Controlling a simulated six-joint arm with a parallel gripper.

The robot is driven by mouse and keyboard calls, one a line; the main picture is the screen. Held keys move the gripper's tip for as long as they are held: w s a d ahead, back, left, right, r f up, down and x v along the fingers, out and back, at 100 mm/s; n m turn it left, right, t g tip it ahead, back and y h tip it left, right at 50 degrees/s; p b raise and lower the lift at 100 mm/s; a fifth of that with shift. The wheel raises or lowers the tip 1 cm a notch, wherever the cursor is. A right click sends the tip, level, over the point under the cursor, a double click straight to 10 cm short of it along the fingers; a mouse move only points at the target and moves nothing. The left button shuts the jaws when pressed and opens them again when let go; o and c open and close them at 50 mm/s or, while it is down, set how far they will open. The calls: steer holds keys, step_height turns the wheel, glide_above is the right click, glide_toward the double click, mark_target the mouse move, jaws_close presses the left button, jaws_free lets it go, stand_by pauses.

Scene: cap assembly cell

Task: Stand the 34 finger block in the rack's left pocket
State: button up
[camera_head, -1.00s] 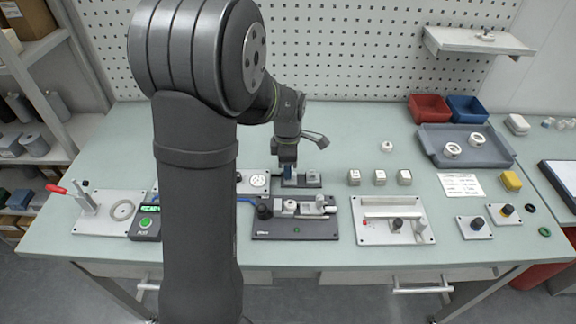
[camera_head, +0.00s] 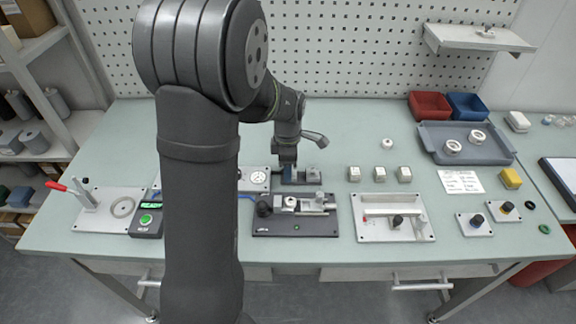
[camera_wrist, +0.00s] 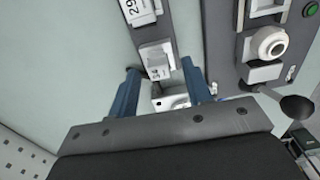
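A white label (camera_wrist: 138,10) that seems to read 29 shows at the top edge. My gripper hides the rack's left end in the head view.
A dark fixture (camera_head: 265,228) with a black knob lies just in front of the rack. A round dial (camera_head: 258,177) on a pale plate is to the left. Several small blocks, one of them here (camera_head: 380,174), stand to the right. The bench behind the rack is clear.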

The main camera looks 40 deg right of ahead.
step_height(320, 180, up, 18)
steer(key=shift+f, duration=0.25)
stand_by(0.4)
steer(key=shift+f, duration=0.1)
step_height(320, 180, down, 17)
steer(key=shift+f, duration=0.2)
steer(key=shift+r, duration=0.15)
stand_by(0.4)
steer(key=shift+r, duration=0.1)
